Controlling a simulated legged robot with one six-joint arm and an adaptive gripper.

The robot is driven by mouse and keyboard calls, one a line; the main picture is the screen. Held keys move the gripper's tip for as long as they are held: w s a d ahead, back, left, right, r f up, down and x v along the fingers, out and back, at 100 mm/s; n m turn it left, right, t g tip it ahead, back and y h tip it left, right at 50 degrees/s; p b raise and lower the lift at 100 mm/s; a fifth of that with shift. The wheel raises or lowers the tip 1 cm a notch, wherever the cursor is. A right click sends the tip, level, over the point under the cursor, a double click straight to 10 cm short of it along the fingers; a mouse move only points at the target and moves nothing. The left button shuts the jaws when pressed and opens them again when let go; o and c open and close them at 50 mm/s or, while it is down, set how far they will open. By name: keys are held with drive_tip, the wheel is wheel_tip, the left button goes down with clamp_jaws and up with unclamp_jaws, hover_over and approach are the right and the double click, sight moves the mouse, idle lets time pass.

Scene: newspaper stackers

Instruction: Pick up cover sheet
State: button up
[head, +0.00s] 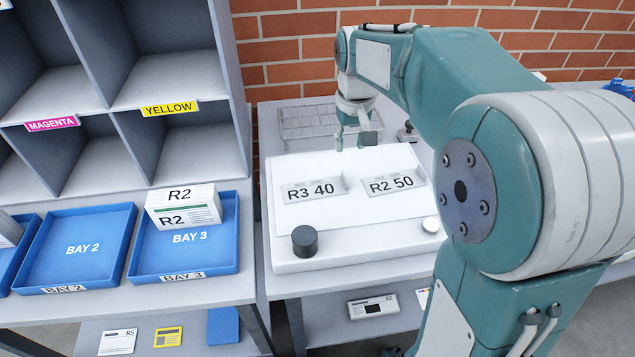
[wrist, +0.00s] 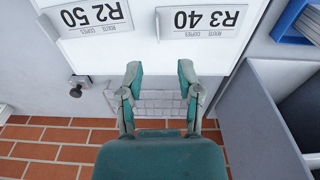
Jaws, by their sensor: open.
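My gripper (head: 357,140) points down at the back edge of the white slanted stand, by the wire tray (head: 300,122). In the wrist view my gripper (wrist: 160,72) is open and empty, its two fingers apart over the tray. I cannot single out a cover sheet for certain. A flat white panel or sheet (head: 350,211) lies on the stand under two placards. The placards read "R3 40" (head: 314,190) and "R2 50" (head: 393,184). They also show upside down in the wrist view, "R3 40" (wrist: 203,21) and "R2 50" (wrist: 96,16).
Blue BAY 3 tray (head: 222,262) holds an R2 stack (head: 184,207); blue BAY 2 tray (head: 83,246) is empty. A grey cubby shelf (head: 182,80) stands left. A brick wall closes the back.

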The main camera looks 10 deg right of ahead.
drive_tip(key=w+f, duration=0.3)
drive_tip(key=w, duration=0.1)
hover_over(344, 177)
drive_tip(key=shift+g, duration=0.4)
drive_tip(key=f, duration=0.5)
drive_tip(key=shift+w+d, duration=0.25)
drive_tip(key=shift+d, duration=0.1)
drive_tip(key=shift+a+f, duration=0.35)
drive_tip(key=shift+f, duration=0.25)
drive_tip(key=f, duration=0.3)
drive_tip(key=shift+s+f, duration=0.25)
drive_tip(key=shift+f, duration=0.1)
drive_tip(key=shift+d+f, duration=0.2)
drive_tip(key=shift+f, duration=0.2)
drive_tip(key=shift+a, duration=0.2)
clamp_jaws()
